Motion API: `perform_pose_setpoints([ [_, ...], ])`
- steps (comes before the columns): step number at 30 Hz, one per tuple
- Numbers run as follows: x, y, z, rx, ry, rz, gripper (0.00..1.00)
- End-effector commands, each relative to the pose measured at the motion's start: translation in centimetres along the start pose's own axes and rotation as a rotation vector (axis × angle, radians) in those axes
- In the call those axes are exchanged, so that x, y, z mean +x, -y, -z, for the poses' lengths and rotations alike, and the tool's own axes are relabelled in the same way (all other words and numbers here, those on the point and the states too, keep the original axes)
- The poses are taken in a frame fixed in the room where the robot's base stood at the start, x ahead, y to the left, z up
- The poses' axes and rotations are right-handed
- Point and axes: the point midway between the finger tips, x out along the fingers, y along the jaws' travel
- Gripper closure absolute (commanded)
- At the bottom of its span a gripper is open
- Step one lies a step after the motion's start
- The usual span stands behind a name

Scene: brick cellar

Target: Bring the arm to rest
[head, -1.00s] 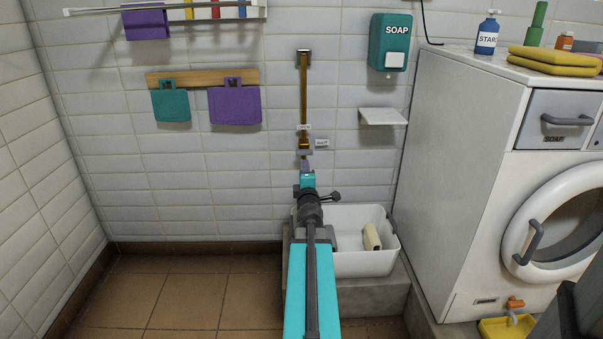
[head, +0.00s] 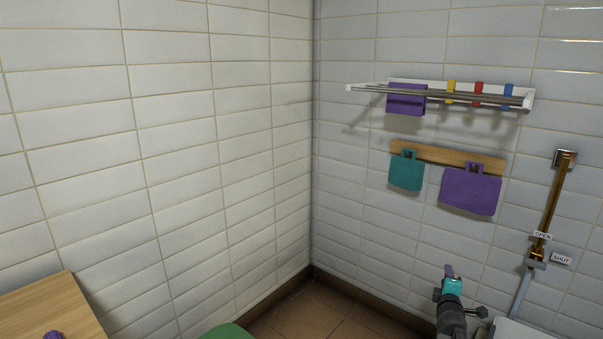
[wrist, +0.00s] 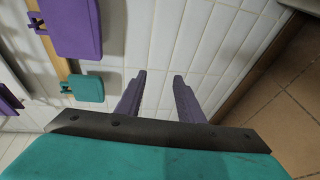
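My gripper (wrist: 157,88) shows in the wrist view as two purple fingers standing apart, with only bare white wall tiles between them. It is open and empty. My arm's teal and dark wrist shows there, and the rest of the arm is cut off by the lower edge.
A rack (head: 437,95) is above. A brass pipe (head: 553,205) with OPEN and SHUT labels is right. A wooden top (head: 45,312) is lower left.

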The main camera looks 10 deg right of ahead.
Motion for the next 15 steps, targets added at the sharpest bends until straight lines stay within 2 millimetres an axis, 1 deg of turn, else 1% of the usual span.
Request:
perform_pose_setpoints([
  [1,-0.4,0.1,2.3,0.004,-0.026,0.024,0.66],
  [6,-1.7,3.1,8.5,0.021,-0.088,0.112,0.66],
  [8,-2.4,4.4,10.6,0.031,-0.105,0.149,0.66],
  [9,-2.9,5.3,11.9,0.038,-0.115,0.176,0.66],
  [11,-3.8,6.6,13.8,0.048,-0.127,0.215,0.66],
  [12,-4.5,7.5,15.1,0.057,-0.136,0.246,0.66],
  [15,-6.5,10.0,17.9,0.08,-0.15,0.326,0.66],
])
